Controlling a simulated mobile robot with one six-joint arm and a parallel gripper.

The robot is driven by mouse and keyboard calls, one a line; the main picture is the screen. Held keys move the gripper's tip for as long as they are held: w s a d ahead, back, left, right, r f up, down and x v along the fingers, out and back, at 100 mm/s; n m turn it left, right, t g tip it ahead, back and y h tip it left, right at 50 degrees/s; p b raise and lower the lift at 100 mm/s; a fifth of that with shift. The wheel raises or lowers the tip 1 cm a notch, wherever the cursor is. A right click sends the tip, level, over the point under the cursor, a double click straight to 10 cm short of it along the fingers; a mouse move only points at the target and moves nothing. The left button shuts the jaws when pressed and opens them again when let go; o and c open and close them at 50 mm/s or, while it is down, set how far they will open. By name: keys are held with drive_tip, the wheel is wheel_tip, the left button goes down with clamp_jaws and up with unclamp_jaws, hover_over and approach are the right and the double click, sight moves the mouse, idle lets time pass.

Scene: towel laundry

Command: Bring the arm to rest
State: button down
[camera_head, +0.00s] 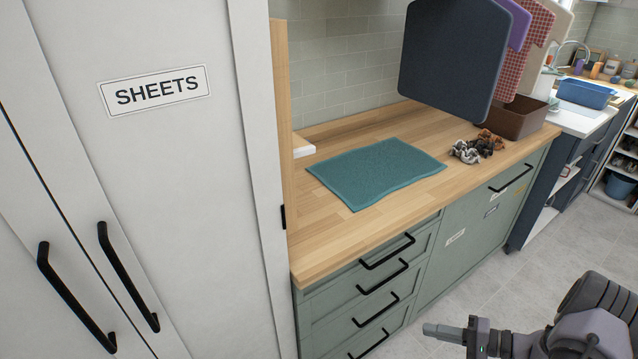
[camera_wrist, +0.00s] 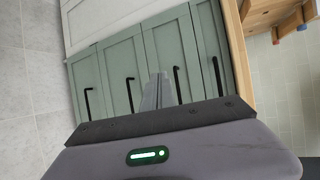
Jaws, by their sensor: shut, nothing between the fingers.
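My gripper (camera_head: 428,329) is at the lower right of the head view, over the floor in front of the green drawers. Its fingers are together with nothing between them. In the wrist view the closed fingers (camera_wrist: 158,92) point toward the green cabinet fronts (camera_wrist: 120,70). The gripper is apart from the drawers and the worktop. Part of my arm is cut off by the right edge of the head view.
A teal towel (camera_head: 377,172) lies flat on the wooden worktop (camera_head: 325,244). Scrunchies (camera_head: 466,152) and a brown bin (camera_head: 516,118) are further back. Towels (camera_head: 452,55) hang above. A white cabinet labelled SHEETS (camera_head: 170,190) stands at left. Grey floor (camera_head: 480,290) is clear.

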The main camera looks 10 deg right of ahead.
drive_tip(key=w+a+r+n+g+h, duration=0.15)
drive_tip(key=a+r+g, duration=0.25)
drive_tip(key=a+r, duration=0.55)
drive_tip(key=a+r+n+g+h, duration=0.25)
drive_tip(key=a+r, duration=0.35)
drive_tip(key=r, duration=0.6)
drive_tip(key=s+a+r+t+h, duration=0.3)
drive_tip(key=s+a+r+h, duration=0.2)
drive_tip(key=s+a+r, duration=0.6)
drive_tip(key=s+a, duration=0.1)
drive_tip(key=s, duration=0.3)
drive_tip(key=shift+r+n+h, duration=0.3)
drive_tip(key=shift+a, duration=0.1)
